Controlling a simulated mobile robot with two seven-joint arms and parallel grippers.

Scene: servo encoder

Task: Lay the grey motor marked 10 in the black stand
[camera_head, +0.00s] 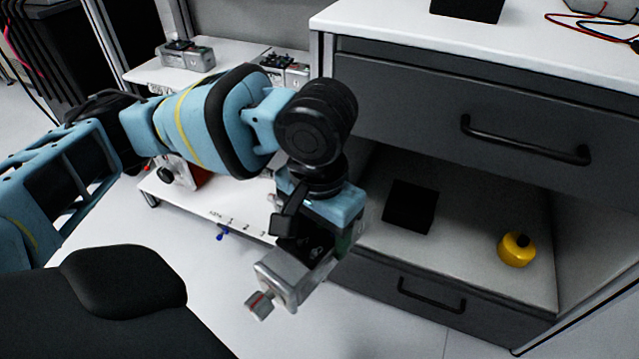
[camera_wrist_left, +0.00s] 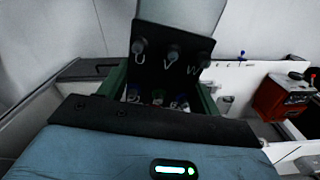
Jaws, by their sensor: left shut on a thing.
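My left gripper (camera_head: 308,240) is shut on a grey motor (camera_head: 292,277) and holds it in the air in front of the cabinet. The motor's lower-left end has a small grey block with a red mark. The number on the motor cannot be read. In the left wrist view, an open terminal box (camera_wrist_left: 160,95) with a black plate marked U, V, W is close in front of the gripper. A low black block (camera_head: 410,206), which looks like the stand, sits on the open shelf, right of the gripper and apart from it. My right gripper is not in view.
A yellow round object (camera_head: 515,249) stands on the shelf's right. A closed drawer (camera_head: 480,125) overhangs the shelf, and another drawer (camera_head: 430,295) is below. A black object (camera_head: 467,9) and wires are on the cabinet top. A white rack (camera_head: 215,213) with devices stands behind my arm.

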